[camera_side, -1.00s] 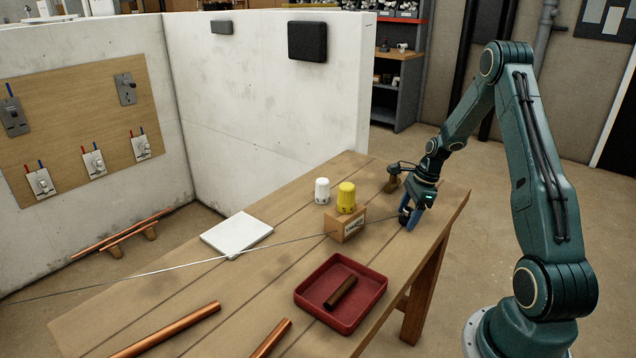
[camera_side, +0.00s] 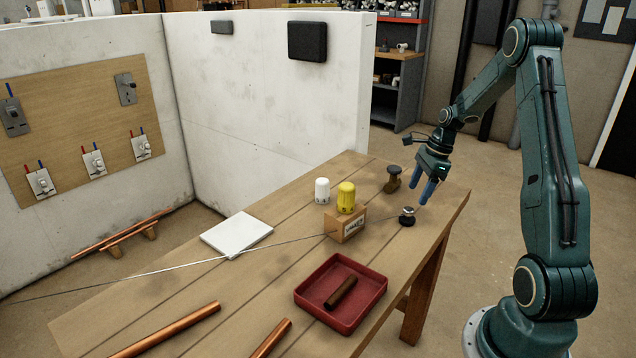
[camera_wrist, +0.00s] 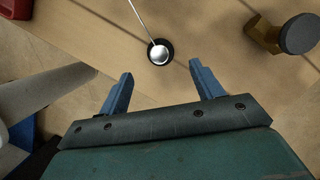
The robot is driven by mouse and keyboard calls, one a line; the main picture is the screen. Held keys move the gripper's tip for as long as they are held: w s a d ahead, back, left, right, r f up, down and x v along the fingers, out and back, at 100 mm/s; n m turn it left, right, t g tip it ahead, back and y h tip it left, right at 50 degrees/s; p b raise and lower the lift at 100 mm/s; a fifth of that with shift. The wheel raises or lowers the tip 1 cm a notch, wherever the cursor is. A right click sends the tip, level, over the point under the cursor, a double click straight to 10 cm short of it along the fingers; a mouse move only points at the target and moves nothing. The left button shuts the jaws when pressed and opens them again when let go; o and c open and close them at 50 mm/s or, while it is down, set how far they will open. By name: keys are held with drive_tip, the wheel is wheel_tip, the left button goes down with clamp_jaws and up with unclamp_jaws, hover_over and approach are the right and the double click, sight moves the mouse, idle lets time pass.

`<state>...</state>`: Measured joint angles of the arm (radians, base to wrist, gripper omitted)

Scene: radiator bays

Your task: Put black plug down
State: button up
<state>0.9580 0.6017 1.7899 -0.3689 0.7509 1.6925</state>
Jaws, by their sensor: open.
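The black plug (camera_side: 407,216) stands on the wooden table, to the right of the small box, with a silvery top. In the wrist view it shows as a dark disc with a shiny ball (camera_wrist: 158,53), and a thin pale line runs to it. My gripper (camera_side: 422,196) is raised above the table, just up and to the right of the plug, and apart from it. In the wrist view, the two blue fingers (camera_wrist: 160,84) are spread with nothing between them, and the plug lies beyond their tips.
A yellow cap (camera_side: 346,198) sits on the small wooden box (camera_side: 346,228), beside a white cap (camera_side: 322,191). A brown-and-dark fitting (camera_side: 393,181) stands behind the plug. A red tray (camera_side: 306,296) holds a brown tube. A thin cord crosses the table. A white tile (camera_side: 236,234) lies left.

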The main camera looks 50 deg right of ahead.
drive_tip(key=shift+v, duration=1.95)
drive_tip(key=shift+a, duration=0.1)
drive_tip(key=a+r+n+h, duration=0.1)
drive_tip(key=a+r+n, duration=0.55)
drive_tip(key=a, duration=0.35)
drive_tip(key=a+r+n+h, duration=0.1)
drive_tip(key=a+r+n, duration=0.55)
drive_tip(key=a, duration=0.25)
drive_tip(key=s+a+r+n+t, duration=0.3)
drive_tip(key=s+a+n, duration=1.1)
drive_tip(key=shift+a, duration=0.3)
